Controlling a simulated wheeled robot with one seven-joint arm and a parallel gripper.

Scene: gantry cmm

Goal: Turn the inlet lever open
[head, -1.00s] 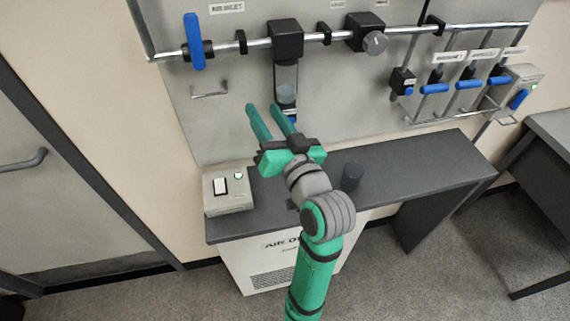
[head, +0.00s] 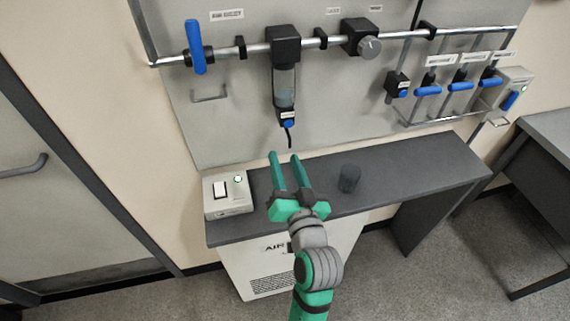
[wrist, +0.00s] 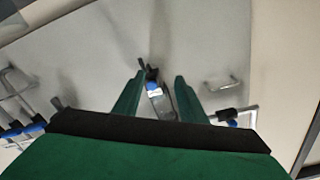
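The inlet lever (head: 195,47) is a blue handle on the left end of the silver pipe, below a label. It stands nearly upright, across the pipe. In the wrist view, a blue piece at right that seems to be this lever (wrist: 231,122) is partly hidden. My gripper (head: 285,157) is open and empty, its two green fingers apart and pointing toward the panel. It is in front of the bench, below and to the right of the lever, well apart from it.
A filter with a clear bowl (head: 284,88) hangs from the pipe, right of the lever. A bracket handle (head: 209,94) sits below the lever. Several blue-handled valves are at right.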

